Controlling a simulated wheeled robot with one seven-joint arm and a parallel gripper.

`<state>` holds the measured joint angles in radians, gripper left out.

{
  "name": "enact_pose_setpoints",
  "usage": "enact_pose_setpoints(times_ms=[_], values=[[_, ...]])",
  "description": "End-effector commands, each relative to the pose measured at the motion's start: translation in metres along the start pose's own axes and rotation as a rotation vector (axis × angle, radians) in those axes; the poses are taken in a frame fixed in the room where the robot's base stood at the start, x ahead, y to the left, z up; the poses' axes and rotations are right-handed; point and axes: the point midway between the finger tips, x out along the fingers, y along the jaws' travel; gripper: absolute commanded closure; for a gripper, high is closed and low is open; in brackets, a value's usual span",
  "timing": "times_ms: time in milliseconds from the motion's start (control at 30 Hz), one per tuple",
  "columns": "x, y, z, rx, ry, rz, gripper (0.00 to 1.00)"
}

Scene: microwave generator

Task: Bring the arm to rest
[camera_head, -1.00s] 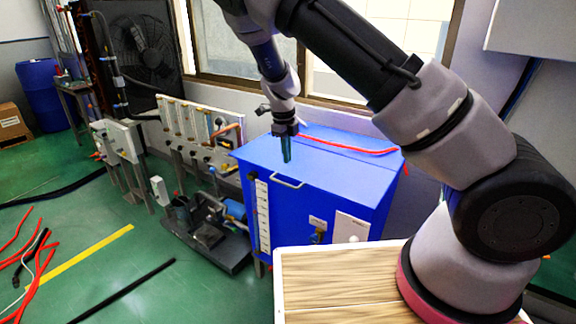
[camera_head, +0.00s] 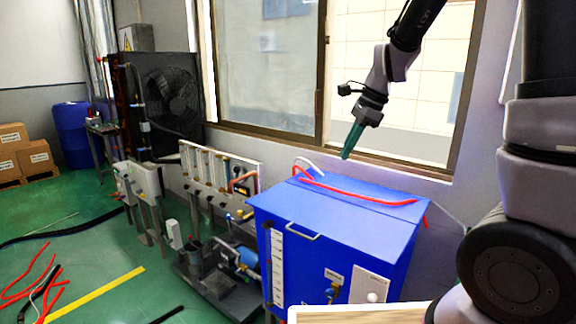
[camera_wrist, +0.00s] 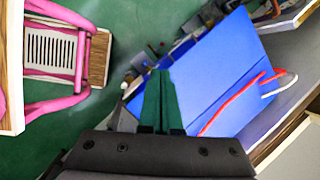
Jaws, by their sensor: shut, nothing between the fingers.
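My gripper (camera_head: 353,142) hangs in the air above the blue cabinet, in front of the window, its green fingers pointing down and a little to the left. The fingers are together with nothing between them. In the wrist view the green fingers (camera_wrist: 161,100) point up the picture, with the blue cabinet behind and to the right. The arm rises from the right side of the head view, and part of it is cut off by the top edge.
The blue cabinet (camera_head: 345,232) with a red hose (camera_head: 360,195) on its lid stands below my gripper. A window (camera_head: 330,80) is behind. A panel with tubes (camera_head: 215,172) and a pump (camera_head: 245,262) stand to the left. A pink-framed chair (camera_wrist: 55,55) shows in the wrist view.

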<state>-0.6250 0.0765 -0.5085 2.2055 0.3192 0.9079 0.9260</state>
Motion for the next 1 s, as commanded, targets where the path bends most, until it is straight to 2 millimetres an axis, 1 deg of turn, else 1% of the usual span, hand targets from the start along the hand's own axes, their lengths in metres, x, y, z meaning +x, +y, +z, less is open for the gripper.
enact_pose_setpoints(times_ms=[33,200,300,400,500,600,700,833,1000], values=[[-0.023,0.008,-0.002,-0.074,-0.017,-0.038,1.00],[-0.083,0.041,-0.007,-0.372,0.001,-0.150,1.00],[-0.114,0.064,-0.009,-0.548,0.054,-0.214,1.00],[-0.139,0.088,-0.012,-0.726,0.139,-0.265,1.00],[-0.157,0.111,-0.014,-0.884,0.242,-0.295,1.00],[-0.168,0.130,-0.016,-1.007,0.341,-0.301,1.00],[-0.174,0.142,-0.017,-1.090,0.413,-0.295,1.00],[-0.177,0.149,-0.018,-1.140,0.459,-0.286,1.00],[-0.177,0.149,-0.018,-1.142,0.460,-0.285,1.00]])
